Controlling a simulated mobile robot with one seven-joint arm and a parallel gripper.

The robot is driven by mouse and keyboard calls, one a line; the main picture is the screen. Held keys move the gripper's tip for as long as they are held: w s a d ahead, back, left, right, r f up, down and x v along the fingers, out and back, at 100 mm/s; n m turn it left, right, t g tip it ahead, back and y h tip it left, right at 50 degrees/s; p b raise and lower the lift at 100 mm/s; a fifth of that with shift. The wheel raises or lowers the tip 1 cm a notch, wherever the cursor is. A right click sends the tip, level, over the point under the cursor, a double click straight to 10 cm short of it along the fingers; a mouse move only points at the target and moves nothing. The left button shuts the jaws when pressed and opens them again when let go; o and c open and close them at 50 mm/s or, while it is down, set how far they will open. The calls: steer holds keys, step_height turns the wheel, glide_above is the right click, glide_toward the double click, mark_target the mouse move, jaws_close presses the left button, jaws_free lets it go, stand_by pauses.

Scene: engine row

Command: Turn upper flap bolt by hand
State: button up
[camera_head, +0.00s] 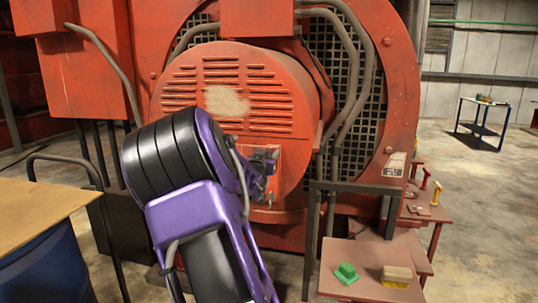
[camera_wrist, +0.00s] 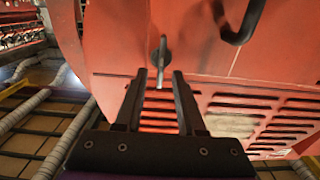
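In the wrist view, a grey metal bolt (camera_wrist: 162,58) with a slim, long head stands out from a red panel (camera_wrist: 125,35). My gripper (camera_wrist: 160,75) is open, and its two dark fingers point at the panel. The bolt shows in the gap between the fingertips, with space on both sides. I cannot tell how deep it lies between them. In the head view, my gripper (camera_head: 264,165) is in front of a small red flap panel (camera_head: 292,168) on the round engine cover. My purple and black arm hides part of the panel, and the upper bolt cannot be made out there.
A dark curved handle (camera_wrist: 240,28) sticks out right of the bolt. Louvred slots (camera_head: 235,85) cover the engine face. A small red table (camera_head: 365,288) holds a green block (camera_head: 346,273) and a tan block (camera_head: 397,276). A wooden board (camera_head: 35,210) is at left.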

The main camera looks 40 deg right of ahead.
jaws_close()
steer(key=shift+f+m+b, duration=0.1)
steer(key=shift+m+b, duration=0.2)
steer(key=shift+b, duration=0.3)
step_height(320, 180, down, 4)
steer(key=m+b, duration=1)
steer(key=m, duration=2.5)
steer(key=shift+m, duration=0.3)
